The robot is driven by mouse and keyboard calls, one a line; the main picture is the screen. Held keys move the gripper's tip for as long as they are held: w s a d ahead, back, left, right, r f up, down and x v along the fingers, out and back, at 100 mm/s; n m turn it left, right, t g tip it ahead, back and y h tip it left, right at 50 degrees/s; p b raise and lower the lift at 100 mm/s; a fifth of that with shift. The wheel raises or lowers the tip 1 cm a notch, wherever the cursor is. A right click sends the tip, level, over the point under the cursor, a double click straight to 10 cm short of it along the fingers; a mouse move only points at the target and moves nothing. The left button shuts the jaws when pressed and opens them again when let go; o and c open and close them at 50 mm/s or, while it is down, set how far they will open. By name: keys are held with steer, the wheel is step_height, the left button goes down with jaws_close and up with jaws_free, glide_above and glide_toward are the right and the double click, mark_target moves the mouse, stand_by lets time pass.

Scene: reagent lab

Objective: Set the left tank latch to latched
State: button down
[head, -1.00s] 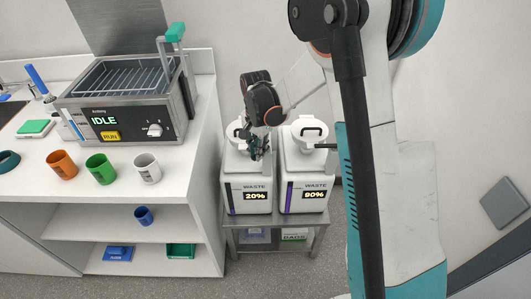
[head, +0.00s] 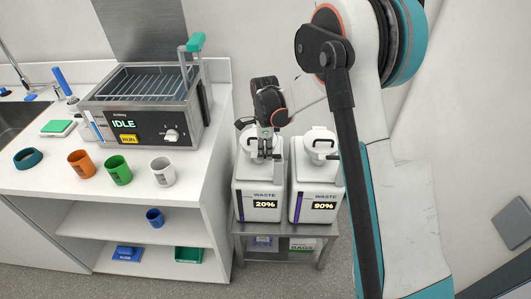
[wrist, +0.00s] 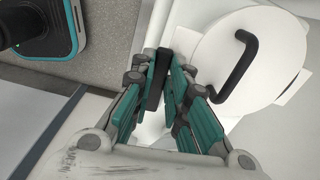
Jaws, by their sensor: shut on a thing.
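The left waste tank (head: 257,190) is a white container reading 20%. My gripper (head: 264,153) is at its top front, beside its white lid, and hides part of it. In the wrist view my gripper (wrist: 160,85) is shut on a narrow black piece, which looks like the left tank latch (wrist: 156,78). Its fingers cover much of the latch, so I cannot tell its position. A round white lid (wrist: 222,50) with a black handle (wrist: 240,65) lies just right of the fingers.
The right waste tank (head: 310,190) stands close beside the left one, on the same low metal stand (head: 283,229). A white counter (head: 205,180) to the left carries a bath unit (head: 150,110) and orange, green and white cups.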

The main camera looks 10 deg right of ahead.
mark_target(265, 155)
steer(key=shift+w+m, duration=0.2)
steer(key=shift+m, duration=0.2)
stand_by(0.3)
steer(key=c, duration=1.6)
jaws_free()
steer(key=shift+d, duration=0.1)
steer(key=shift+o, duration=0.2)
step_height(265, 155, up, 12)
